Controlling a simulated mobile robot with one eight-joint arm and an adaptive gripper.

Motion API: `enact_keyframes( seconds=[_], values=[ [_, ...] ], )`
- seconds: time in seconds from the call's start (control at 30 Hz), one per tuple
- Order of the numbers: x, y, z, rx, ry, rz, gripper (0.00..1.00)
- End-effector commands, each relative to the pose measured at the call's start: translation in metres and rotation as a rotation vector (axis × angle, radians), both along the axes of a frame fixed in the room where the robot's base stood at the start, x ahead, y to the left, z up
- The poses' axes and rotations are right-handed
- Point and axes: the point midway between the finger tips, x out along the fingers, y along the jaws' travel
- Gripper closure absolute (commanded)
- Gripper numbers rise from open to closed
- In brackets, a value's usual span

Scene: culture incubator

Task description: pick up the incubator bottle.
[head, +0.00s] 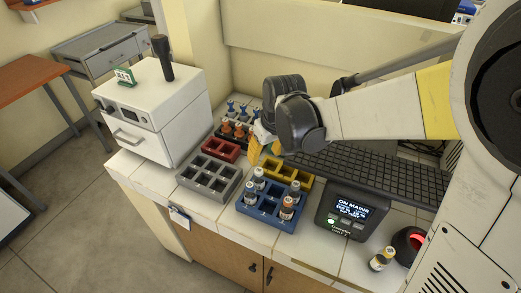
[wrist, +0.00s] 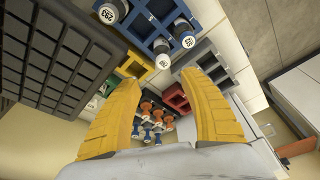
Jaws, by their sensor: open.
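My gripper (head: 258,148) hangs over the racks near the back of the counter. Its yellow fingers stand open and empty in the wrist view (wrist: 160,88). Several small labelled bottles stand in a blue rack (head: 262,218), among them a bottle (head: 287,209) with an orange-brown top. In the wrist view, bottles (wrist: 163,52) in the blue rack (wrist: 150,28) show at the top, beyond the fingertips. One more bottle (head: 380,260) stands alone on the counter at the lower right. I cannot tell which is the incubator bottle.
A grey rack (head: 208,178), a red rack (head: 220,149) and a yellow rack (head: 294,180) stand close together. A white incubator-like box (head: 157,110) is at left. A dark grid shelf (head: 370,175) and a display unit (head: 346,212) flank the racks at right.

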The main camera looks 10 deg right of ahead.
Motion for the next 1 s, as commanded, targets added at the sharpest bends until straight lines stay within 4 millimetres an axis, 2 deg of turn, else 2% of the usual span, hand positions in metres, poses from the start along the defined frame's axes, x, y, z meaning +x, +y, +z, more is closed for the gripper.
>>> enact_keyframes(
  seconds=[0.2, 0.47, 0.73, 1.0],
  values=[
    [0.009, 0.004, -0.038, 0.000, 0.000, 0.000, 0.49],
    [0.013, 0.006, -0.056, 0.000, 0.000, 0.000, 0.49],
    [0.024, 0.011, -0.095, 0.001, -0.001, -0.001, 0.49],
    [0.025, 0.012, -0.099, 0.001, -0.001, -0.001, 0.49]
  ],
)
